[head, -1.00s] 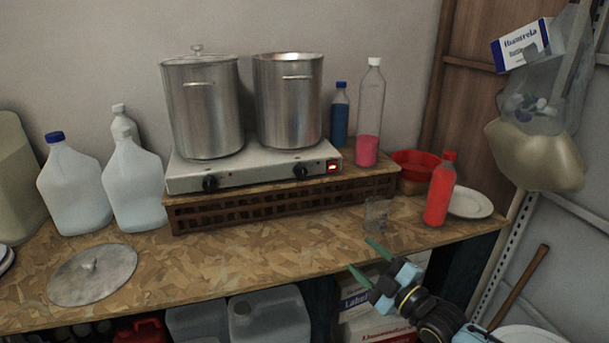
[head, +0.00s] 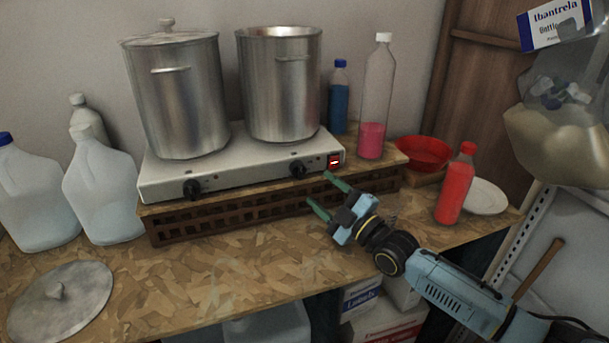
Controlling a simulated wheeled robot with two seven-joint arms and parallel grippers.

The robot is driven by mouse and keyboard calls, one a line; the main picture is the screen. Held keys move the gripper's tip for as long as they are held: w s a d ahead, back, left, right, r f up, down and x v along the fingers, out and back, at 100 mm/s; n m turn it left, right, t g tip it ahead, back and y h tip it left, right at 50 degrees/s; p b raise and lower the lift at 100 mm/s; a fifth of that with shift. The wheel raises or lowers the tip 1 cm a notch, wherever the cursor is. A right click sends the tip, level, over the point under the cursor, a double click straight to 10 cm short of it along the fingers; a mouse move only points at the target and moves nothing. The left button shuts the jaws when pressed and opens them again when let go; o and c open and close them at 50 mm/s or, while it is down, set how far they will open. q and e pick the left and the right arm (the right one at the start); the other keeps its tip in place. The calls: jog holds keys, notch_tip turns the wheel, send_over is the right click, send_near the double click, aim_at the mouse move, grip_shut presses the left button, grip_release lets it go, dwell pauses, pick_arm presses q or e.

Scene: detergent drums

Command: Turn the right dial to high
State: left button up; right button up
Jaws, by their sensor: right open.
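The right dial (head: 297,170) is a black knob on the front of a white two-burner hot plate (head: 240,176). The left dial (head: 193,188) is a similar black knob. My right gripper (head: 319,192) is open and empty, its green fingertips just below and right of the right dial, apart from it as far as I can tell. A red lit switch (head: 334,161) sits right of the dial. The marks around the dial are too small to read. My left gripper is out of view.
A lidded steel pot (head: 177,100) and an open steel pot (head: 281,90) stand on the hot plate, which rests on a wooden crate (head: 220,219). A clear bottle with pink liquid (head: 373,138) and a red bottle (head: 456,188) stand to the right. The front board is mostly clear.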

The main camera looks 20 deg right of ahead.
aim_at(302, 173)
jog(key=x, duration=0.5)
jog(key=shift+w+a+r, duration=0.1)
jog(key=shift+w, duration=0.1)
jog(key=shift+w+a, duration=0.25)
jog(key=shift+w, duration=0.2)
jog(key=shift+w+r, duration=0.1)
jog(key=shift+c, duration=0.3)
jog(key=c, duration=0.9)
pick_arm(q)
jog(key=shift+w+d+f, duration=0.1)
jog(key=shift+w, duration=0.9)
